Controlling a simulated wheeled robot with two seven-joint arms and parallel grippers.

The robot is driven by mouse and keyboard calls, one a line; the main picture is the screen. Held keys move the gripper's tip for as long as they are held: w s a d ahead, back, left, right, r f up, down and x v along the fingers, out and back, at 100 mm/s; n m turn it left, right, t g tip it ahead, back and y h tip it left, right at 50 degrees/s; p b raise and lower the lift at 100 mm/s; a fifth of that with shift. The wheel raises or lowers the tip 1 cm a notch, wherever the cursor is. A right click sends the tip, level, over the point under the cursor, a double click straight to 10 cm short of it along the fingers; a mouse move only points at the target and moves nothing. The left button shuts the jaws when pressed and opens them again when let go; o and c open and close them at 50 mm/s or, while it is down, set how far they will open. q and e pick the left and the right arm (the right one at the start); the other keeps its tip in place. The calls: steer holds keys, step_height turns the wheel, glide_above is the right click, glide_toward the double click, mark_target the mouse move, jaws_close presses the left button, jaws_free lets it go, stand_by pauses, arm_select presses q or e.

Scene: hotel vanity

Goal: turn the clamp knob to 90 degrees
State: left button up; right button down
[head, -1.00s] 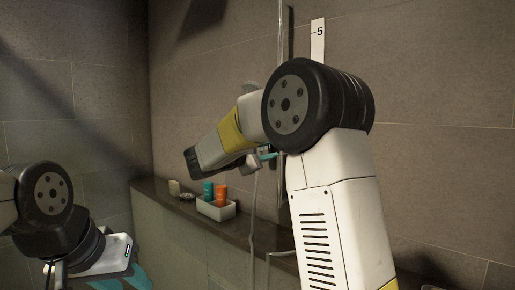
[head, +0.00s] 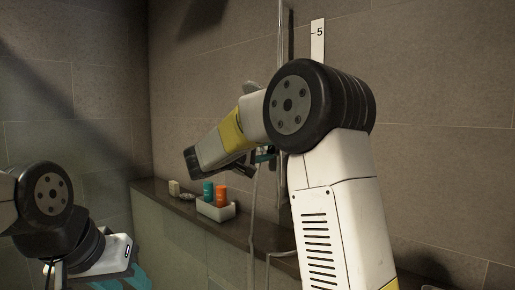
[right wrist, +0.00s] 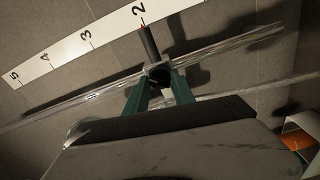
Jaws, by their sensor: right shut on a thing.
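My right gripper (right wrist: 158,88) has two teal fingers closed on the dark clamp knob (right wrist: 160,76), which sits at the chrome rail (right wrist: 97,94) in the right wrist view. A dark rod with a red tip (right wrist: 148,42) extends from the clamp toward the "2" on a white scale. The fingers and the wrist hide part of the knob, so its angle is unclear. In the head view my right gripper (head: 264,154) is at the upright rail (head: 284,50), partly behind my arm. My left gripper (head: 122,280) is at the lower left, cut off by the picture edge.
The white numbered scale (right wrist: 62,59) is on the tiled wall beside the rail; its "5" end (head: 318,42) shows in the head view. A white tray (head: 216,212) with a teal bottle (head: 208,191) and an orange bottle (head: 221,195) stands on the ledge. A hose (head: 254,215) hangs below.

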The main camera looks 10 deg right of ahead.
steer(key=shift+r+m, duration=0.15)
steer(key=shift+m, duration=2.25)
steer(key=shift+r+m, duration=0.15)
steer(key=shift+m, duration=2.25)
steer(key=c, duration=1.1)
jaws_free()
steer(key=shift+f, duration=0.1)
steer(key=shift+o, duration=0.2)
steer(key=v, duration=0.8)
